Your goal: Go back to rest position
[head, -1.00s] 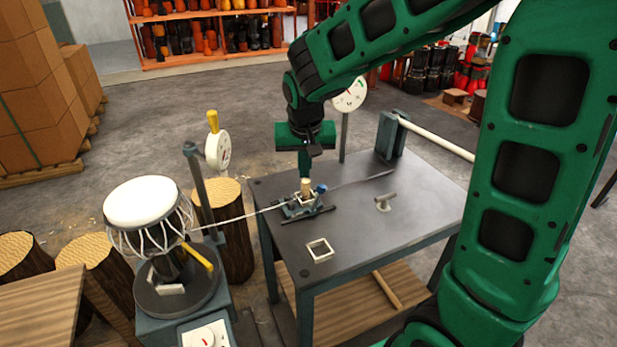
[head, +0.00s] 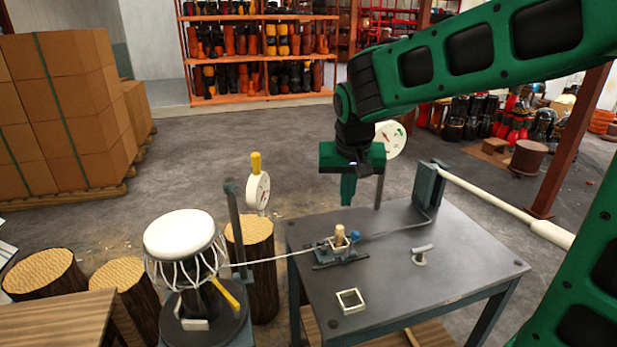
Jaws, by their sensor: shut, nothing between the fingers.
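My gripper (head: 348,190) hangs from my green arm, pointing down above the far left part of the dark metal table (head: 455,270). It is shut and empty, and it is apart from the small clamp fixture (head: 338,252) below it. A white cord runs from the fixture to the goblet drum (head: 180,235) at the left, which sits on a dark round stand.
A white square frame (head: 350,301) and a small T-shaped piece (head: 421,254) lie on the table. A white roller (head: 500,207) extends right. Log stumps (head: 38,272) and stacked boxes (head: 70,110) are at the left.

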